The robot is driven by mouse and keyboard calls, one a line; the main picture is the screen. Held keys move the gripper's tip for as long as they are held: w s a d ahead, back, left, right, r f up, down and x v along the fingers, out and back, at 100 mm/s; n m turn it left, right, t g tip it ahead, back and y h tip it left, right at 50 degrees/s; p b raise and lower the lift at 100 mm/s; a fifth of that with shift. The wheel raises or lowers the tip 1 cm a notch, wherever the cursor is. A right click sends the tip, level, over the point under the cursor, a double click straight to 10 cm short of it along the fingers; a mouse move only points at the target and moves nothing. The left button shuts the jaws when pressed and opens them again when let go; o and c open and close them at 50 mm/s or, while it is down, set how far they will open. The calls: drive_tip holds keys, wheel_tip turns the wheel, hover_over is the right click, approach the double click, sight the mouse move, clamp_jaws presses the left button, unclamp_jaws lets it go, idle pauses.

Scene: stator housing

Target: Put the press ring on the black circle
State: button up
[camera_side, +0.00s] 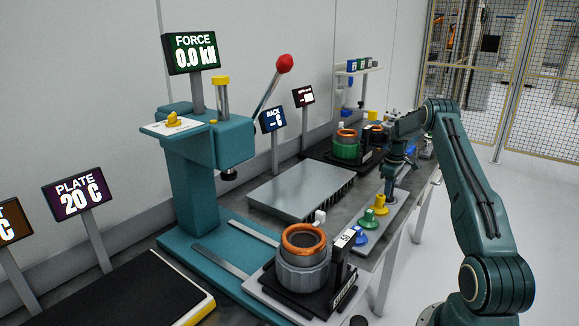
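I cannot tell for sure which part is the press ring, and no black circle shows clearly as a mark. A grey ribbed stator housing (302,276) with a copper-orange ring (304,232) on top stands on a black fixture in front. Blue (361,237), green (369,219) and yellow (381,203) stepped round pieces stand in a row on a strip at the table's right edge. My gripper (389,196) points down near the yellow piece, at the far end of that row. Its fingers are too small to tell whether they are open or touch anything.
A teal press (192,180) with a red-knobbed lever (284,64) stands at left. A flat grey plate (300,189) lies mid-table. A green housing (345,147) stands behind it. A dark plate (120,290) lies front left. Display signs line the wall side.

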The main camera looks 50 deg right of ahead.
drive_tip(key=o, duration=0.4)
drive_tip(key=shift+r, duration=0.15)
wheel_tip(320, 180, up, 12)
idle(0.6)
idle(0.4)
